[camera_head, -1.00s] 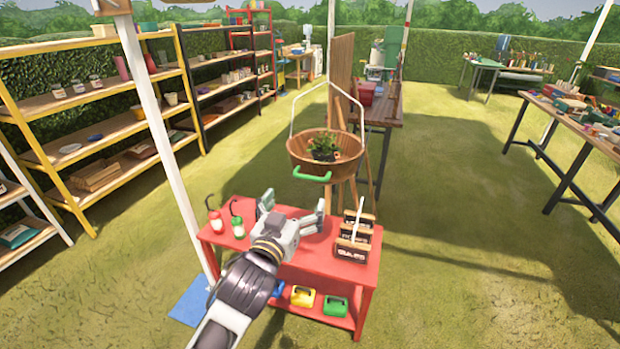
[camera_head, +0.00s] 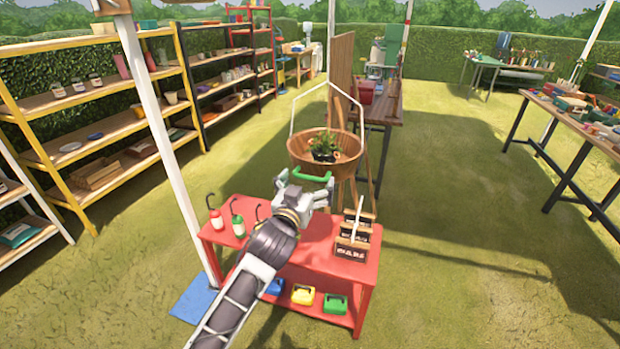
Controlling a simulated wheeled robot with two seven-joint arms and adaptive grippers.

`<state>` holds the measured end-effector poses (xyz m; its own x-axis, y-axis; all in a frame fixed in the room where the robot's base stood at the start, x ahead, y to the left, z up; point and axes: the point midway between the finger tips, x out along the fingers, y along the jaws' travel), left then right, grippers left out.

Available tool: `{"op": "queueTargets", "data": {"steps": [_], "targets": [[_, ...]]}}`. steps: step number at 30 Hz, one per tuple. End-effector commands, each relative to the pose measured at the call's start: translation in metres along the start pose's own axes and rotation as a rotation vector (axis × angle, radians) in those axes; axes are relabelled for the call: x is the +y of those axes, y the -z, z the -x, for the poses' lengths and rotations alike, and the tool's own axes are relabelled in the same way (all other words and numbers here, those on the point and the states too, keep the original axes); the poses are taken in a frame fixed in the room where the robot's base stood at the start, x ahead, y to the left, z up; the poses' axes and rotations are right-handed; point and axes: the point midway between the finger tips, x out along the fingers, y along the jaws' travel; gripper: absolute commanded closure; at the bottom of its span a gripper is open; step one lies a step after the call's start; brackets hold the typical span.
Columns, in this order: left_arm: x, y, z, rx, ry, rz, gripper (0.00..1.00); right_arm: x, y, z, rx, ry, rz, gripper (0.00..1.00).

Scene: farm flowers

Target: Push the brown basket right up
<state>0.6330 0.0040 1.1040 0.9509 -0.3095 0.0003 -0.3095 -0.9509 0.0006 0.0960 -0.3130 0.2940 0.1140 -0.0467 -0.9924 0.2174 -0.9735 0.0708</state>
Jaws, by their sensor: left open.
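The brown basket (camera_head: 296,149) hangs from a white frame above the far edge of the red table. It holds a small green plant (camera_head: 323,147) in a dark pot. Whether the fingers touch the handle cannot be told. The gripper hides part of the basket's underside. My right gripper is not in view.
The red table (camera_head: 320,262) carries red and green bottles (camera_head: 238,226) at left and labelled wooden boxes (camera_head: 352,240) at right. A white post (camera_head: 160,120) stands left. A wooden board (camera_head: 342,75) and table stand behind the basket. Grass at right is open.

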Motion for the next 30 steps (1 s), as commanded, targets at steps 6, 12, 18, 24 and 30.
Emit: {"op": "queueTargets", "data": {"steps": [6, 12, 18, 24, 30], "targets": [[0.0, 0.001, -0.015, 0.0, 0.0, -0.001, 0.0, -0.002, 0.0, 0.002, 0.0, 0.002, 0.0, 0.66], [0.0, 0.0, -0.02, -0.001, 0.0, -0.001, 0.0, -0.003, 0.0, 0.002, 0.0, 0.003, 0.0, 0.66], [0.0, 0.0, -0.02, -0.001, 0.0, -0.001, 0.0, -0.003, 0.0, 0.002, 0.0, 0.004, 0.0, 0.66], [0.0, 0.0, -0.02, -0.001, 0.0, -0.001, 0.18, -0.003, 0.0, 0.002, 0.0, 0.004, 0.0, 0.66], [0.0, -0.001, -0.02, -0.001, -0.001, 0.0, 0.44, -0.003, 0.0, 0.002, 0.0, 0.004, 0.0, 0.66]]}}
